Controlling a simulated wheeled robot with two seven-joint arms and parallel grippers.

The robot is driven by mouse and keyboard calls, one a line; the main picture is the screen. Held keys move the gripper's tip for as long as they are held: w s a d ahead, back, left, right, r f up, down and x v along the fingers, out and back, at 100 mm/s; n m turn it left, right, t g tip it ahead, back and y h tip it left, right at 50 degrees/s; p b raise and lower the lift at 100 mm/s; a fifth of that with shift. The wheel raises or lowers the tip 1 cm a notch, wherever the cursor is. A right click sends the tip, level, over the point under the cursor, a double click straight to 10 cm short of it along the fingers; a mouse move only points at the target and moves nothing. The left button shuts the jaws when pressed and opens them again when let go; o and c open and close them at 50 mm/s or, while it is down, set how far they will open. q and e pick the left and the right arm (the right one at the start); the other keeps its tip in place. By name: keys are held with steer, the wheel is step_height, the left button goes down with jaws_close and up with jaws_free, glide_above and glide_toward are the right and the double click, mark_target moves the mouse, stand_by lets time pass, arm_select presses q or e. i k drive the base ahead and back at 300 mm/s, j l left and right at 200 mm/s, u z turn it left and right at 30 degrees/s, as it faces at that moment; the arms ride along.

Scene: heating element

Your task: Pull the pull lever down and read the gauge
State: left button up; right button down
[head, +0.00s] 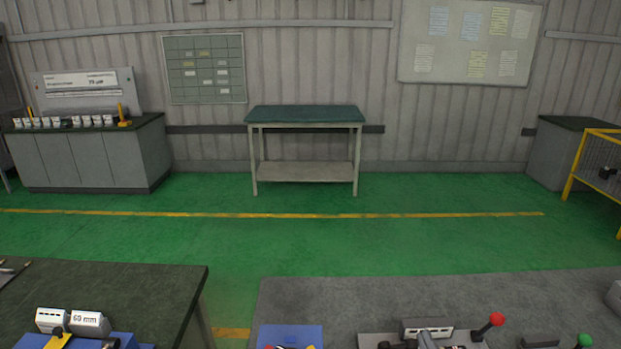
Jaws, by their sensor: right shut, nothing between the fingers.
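A lever with a red ball knob (497,319) stands tilted up to the right on a grey base plate (370,340) at the bottom of the head view. I cannot tell for certain that it is the pull lever. A small grey box (427,327) sits left of it; whether it is the gauge is unclear, and no reading shows. A grey part that looks like my right gripper (429,340) is at the bottom edge, left of the lever and apart from the red knob. It is shut and empty, mostly cut off. My left gripper is out of view.
A green-knobbed part (584,341) stands on the grey bench (330,296) at right. A blue panel (290,334) lies at its left. A dark table (110,285) at left bears a "60 mm" block (90,321). Open green floor (230,240) lies beyond.

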mark_target(497, 320)
steer(key=k+l, duration=0.15)
steer(key=k, duration=0.8)
